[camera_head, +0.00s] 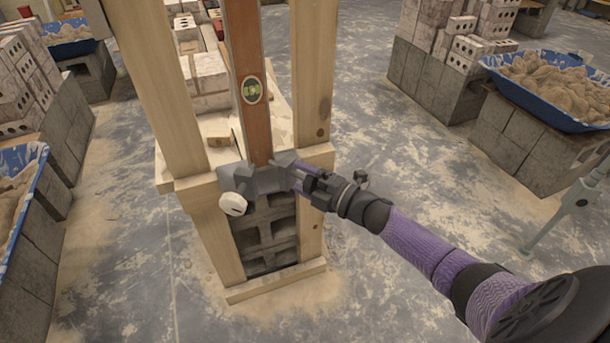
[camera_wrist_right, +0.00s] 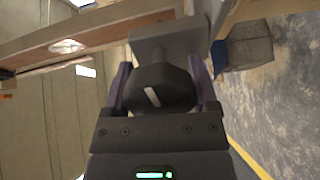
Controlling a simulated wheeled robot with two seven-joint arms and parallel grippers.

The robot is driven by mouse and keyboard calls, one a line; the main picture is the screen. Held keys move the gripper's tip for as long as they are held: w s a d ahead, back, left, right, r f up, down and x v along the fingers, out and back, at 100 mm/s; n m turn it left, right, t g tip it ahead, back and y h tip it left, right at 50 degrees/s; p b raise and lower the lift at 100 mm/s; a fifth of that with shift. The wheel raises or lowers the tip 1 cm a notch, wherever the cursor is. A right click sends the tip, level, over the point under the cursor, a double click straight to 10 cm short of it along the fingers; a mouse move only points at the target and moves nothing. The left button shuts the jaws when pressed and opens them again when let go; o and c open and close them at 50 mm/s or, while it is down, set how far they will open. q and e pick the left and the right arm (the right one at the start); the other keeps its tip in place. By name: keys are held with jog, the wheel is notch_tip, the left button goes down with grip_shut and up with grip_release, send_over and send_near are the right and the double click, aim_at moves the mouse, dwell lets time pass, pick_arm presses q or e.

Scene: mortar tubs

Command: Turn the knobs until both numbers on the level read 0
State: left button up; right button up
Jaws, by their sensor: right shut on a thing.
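A long brown level (camera_head: 255,125) with a greenish vial stands upright between wooden posts in the head view; no numbers on it can be read. Its lower end sits in a grey bracket (camera_head: 262,180). A pale knob (camera_head: 233,204) is on the bracket's left front, with nothing touching it. My right gripper (camera_head: 302,178) reaches in from the right at the bracket's right side. In the right wrist view its two purple fingers are shut on a dark grey knob (camera_wrist_right: 165,88) with a white mark line. My left gripper is not in view.
Wooden posts (camera_head: 312,75) flank the level, with hollow grey blocks (camera_head: 268,235) stacked below. Blue tubs of mortar (camera_head: 545,103) rest on block stacks at right and left. Bricks (camera_head: 205,80) lie behind the frame. The floor (camera_head: 400,150) between is open.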

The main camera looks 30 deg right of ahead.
jog(key=m, duration=0.2)
jog(key=shift+r+m+p, duration=0.1)
jog(key=shift+m+p, duration=0.25)
jog(key=shift+m, duration=0.05)
jog(key=m, duration=0.3)
jog(key=shift+m+p, duration=0.3)
jog(key=shift+p, duration=0.05)
jog(key=m, duration=0.2)
jog(key=shift+m, duration=0.4)
jog(key=m, duration=0.4)
jog(key=shift+d+m+p, duration=0.1)
jog(key=shift+m+p, duration=0.2)
jog(key=shift+p, duration=0.1)
jog(key=shift+m, duration=0.7)
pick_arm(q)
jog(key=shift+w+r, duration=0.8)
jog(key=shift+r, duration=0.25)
pick_arm(e)
jog(key=shift+m, duration=0.3)
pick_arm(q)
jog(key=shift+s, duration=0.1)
